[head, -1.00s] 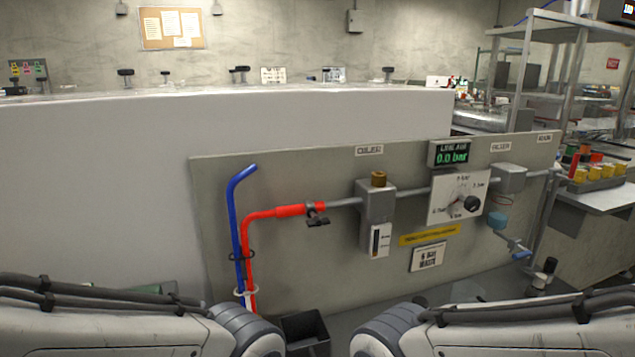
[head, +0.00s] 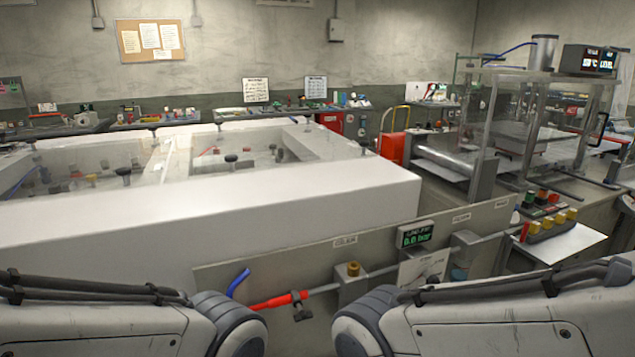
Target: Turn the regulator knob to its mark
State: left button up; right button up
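The regulator's white dial plate (head: 410,272) is on the grey panel (head: 225,280), low in the head view. My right arm covers its lower part, and I cannot make out the knob or its mark. A display (head: 415,234) just above the plate reads 0.0 bar in green. My arms come in from the lower left and lower right, in front of the panel. Neither gripper is in view.
A red pipe (head: 275,301) with a dark valve handle (head: 302,312) and a blue hose end (head: 238,283) are left of the dial. A brass-topped block (head: 351,283) stands between. A large white tank (head: 250,215) is behind the panel.

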aim_at(431, 279)
jog(key=z, duration=0.7)
